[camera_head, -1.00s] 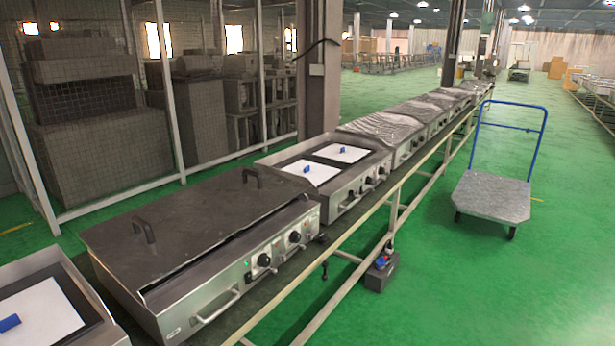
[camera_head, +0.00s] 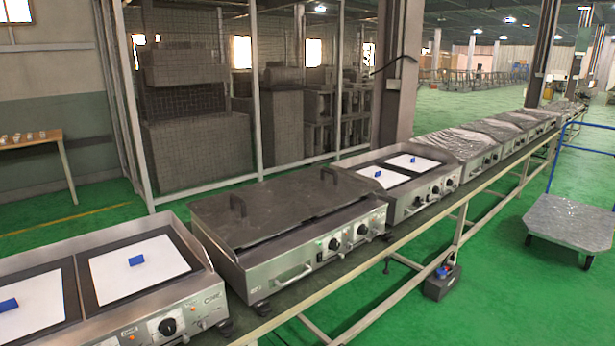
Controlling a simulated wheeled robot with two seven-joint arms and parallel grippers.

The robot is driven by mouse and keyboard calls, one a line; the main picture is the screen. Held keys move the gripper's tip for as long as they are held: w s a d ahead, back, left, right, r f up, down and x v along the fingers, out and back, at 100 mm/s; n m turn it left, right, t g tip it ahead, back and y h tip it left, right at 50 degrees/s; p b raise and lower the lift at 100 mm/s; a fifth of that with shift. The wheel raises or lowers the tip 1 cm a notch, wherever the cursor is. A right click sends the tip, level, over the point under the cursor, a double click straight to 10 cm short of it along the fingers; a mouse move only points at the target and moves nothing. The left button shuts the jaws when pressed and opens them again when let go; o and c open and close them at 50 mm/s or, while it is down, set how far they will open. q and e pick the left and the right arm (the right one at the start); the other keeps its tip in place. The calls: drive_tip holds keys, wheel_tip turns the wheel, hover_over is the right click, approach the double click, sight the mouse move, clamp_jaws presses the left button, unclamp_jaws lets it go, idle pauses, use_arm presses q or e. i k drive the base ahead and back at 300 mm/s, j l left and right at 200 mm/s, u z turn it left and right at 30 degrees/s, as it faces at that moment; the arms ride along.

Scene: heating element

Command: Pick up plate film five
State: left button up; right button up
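Several white film sheets, each with a small blue block on it, lie on dark plates in the appliances. Two are in the near left unit: a left sheet (camera_head: 30,308) and a right sheet (camera_head: 135,268). Two more are in the unit beyond the covered one: a left sheet (camera_head: 383,176) and a right sheet (camera_head: 411,162). I cannot tell which one is plate film five. Neither of my grippers is in view.
A unit with a dark two-handled cover (camera_head: 285,212) stands between the two open units. Plastic-wrapped units (camera_head: 455,145) continue along the line. A blue-handled trolley (camera_head: 570,222) stands at right on open green floor (camera_head: 500,290). A wooden table (camera_head: 30,142) is at left.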

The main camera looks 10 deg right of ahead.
sight(387, 179)
drive_tip(key=i+l+u, duration=0.4)
drive_tip(key=l, duration=0.2)
drive_tip(key=i+l+u, duration=0.35)
drive_tip(key=l, duration=0.3)
drive_tip(key=i+l, duration=0.2)
drive_tip(key=l, duration=0.35)
drive_tip(key=i+l, duration=0.2)
drive_tip(key=l, duration=0.3)
drive_tip(key=i+l, duration=0.2)
drive_tip(key=l, duration=0.35)
drive_tip(key=i+l, duration=0.25)
drive_tip(key=l, duration=0.3)
drive_tip(key=i+l, duration=0.2)
drive_tip(key=l, duration=0.3)
drive_tip(key=i+l, duration=0.2)
drive_tip(key=l, duration=0.35)
drive_tip(key=i+l, duration=0.2)
drive_tip(key=l, duration=0.35)
drive_tip(key=i+l, duration=0.2)
drive_tip(key=l, duration=0.3)
